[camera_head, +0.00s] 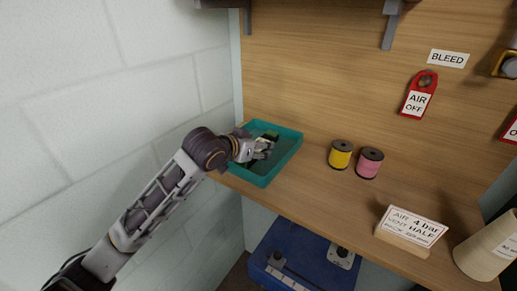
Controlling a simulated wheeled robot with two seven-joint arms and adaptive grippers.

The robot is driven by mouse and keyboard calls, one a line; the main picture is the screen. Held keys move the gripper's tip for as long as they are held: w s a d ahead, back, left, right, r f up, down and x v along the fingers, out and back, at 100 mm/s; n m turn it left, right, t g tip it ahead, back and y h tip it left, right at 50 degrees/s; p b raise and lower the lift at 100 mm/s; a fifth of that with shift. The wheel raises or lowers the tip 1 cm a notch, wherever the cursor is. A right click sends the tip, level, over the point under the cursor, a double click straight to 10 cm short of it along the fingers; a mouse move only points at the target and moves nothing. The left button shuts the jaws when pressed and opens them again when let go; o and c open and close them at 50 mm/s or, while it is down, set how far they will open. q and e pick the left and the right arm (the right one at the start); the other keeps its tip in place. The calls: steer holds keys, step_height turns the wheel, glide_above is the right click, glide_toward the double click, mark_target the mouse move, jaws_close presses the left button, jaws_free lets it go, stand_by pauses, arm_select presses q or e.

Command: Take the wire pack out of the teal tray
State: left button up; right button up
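The teal tray (288,158) stands at the left end of the wooden shelf, near the white wall. A small dark green and black item (271,136) shows in its back part; it may be the wire pack, but it is too small to be sure. My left gripper (266,149) reaches over the tray from the left, close to this item, and hides part of the tray. I cannot tell whether its fingers are shut or touch the item. My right gripper is not in view.
A yellow spool (341,154) and a pink spool (369,163) stand right of the tray. A lettered card (413,226) in a wooden stand and a cream cone (487,248) are at the right. A blue machine (300,258) sits below the shelf.

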arm_select(q)
steer(key=c, duration=1.4)
steer(key=shift+r, duration=5.05)
